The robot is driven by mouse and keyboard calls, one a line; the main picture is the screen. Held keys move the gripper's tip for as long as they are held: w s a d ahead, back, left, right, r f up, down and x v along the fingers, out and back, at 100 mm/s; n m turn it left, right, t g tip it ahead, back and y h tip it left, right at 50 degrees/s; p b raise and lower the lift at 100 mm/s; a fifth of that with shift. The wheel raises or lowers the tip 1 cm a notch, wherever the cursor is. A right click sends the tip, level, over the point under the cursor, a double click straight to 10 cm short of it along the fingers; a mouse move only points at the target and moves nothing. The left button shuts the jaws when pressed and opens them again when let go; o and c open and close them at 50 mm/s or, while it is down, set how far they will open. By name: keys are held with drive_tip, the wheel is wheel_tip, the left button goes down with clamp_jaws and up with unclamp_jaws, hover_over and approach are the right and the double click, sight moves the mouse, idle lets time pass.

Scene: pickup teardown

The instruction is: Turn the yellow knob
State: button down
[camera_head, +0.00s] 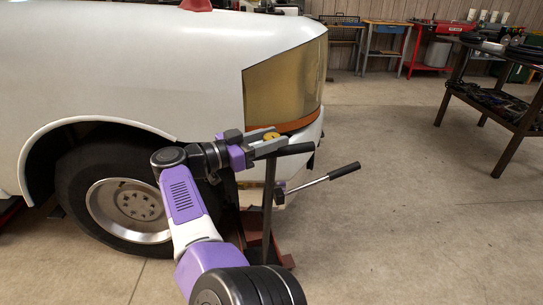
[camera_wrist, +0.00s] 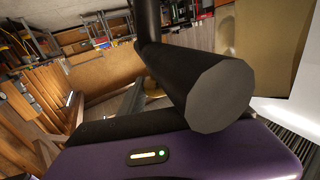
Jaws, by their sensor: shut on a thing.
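A black handle (camera_head: 296,149) sticks out to the right beside the fingertips. In the wrist view this handle (camera_wrist: 220,95) is large and close, and covers much of the finger area. A small yellowish part (camera_wrist: 153,88) shows behind it.
A white pickup (camera_head: 130,50) with its front wheel (camera_head: 128,205) stands close at the left. A lever with a black grip (camera_head: 344,170) juts right from the post. A dark table (camera_head: 510,105) stands at the right. The floor between is clear.

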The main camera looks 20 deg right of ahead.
drive_tip(key=shift+d+f+m+g+b, duration=0.15)
drive_tip(key=shift+m+g+b, duration=0.6)
drive_tip(key=shift+b, duration=2.35)
drive_tip(key=shift+r+g+b, duration=0.25)
drive_tip(key=shift+g+b, duration=0.2)
drive_tip(key=shift+b, duration=0.55)
drive_tip(key=c, duration=0.9)
unclamp_jaws()
